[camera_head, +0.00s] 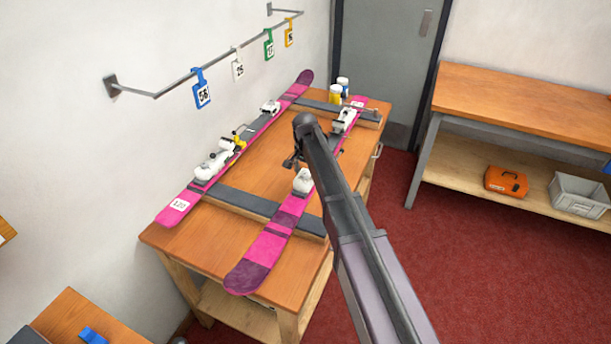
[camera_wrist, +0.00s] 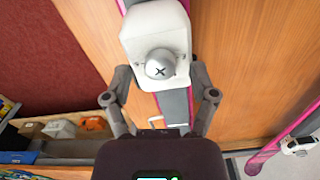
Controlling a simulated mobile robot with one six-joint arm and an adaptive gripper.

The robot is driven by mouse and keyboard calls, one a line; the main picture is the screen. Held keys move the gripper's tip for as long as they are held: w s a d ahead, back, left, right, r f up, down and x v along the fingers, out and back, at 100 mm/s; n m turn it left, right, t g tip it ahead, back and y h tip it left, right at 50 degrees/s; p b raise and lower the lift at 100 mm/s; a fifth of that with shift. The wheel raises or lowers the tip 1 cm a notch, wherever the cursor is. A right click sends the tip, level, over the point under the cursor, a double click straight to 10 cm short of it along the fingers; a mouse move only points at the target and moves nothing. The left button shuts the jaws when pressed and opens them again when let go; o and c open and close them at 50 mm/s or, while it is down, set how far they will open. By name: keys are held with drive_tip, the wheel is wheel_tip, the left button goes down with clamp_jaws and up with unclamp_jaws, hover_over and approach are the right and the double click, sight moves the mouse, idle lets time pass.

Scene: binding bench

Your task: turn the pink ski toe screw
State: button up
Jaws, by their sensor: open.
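Two pink skis lie on a wooden bench, a left ski (camera_head: 271,129) and a right ski (camera_head: 262,253), both with white bindings. In the wrist view a white binding piece (camera_wrist: 150,27) carries a round grey screw (camera_wrist: 160,64) with a dark cross on its head. My gripper (camera_wrist: 162,74) is open, its fingers on either side of the screw end of this piece. I cannot tell whether they touch it. In the head view my gripper (camera_head: 293,161) is small and dark above the right ski, near a white binding piece (camera_head: 303,181). My arm hides part of that ski.
Dark crossbars (camera_head: 235,202) support the skis. A small yellow item (camera_head: 239,141) sits by the left ski's binding, and jars (camera_head: 335,95) stand at the bench's far end. Number tags (camera_head: 202,90) hang from a wall rail. A second bench (camera_head: 530,105) stands right across open red floor.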

drive_tip(key=shift+f, duration=0.15)
clamp_jaws()
drive_tip(key=shift+n, duration=0.3)
idle(0.3)
drive_tip(key=n, duration=1.1)
drive_tip(key=shift+a, duration=0.1)
drive_tip(key=shift+n, duration=0.3)
idle(0.4)
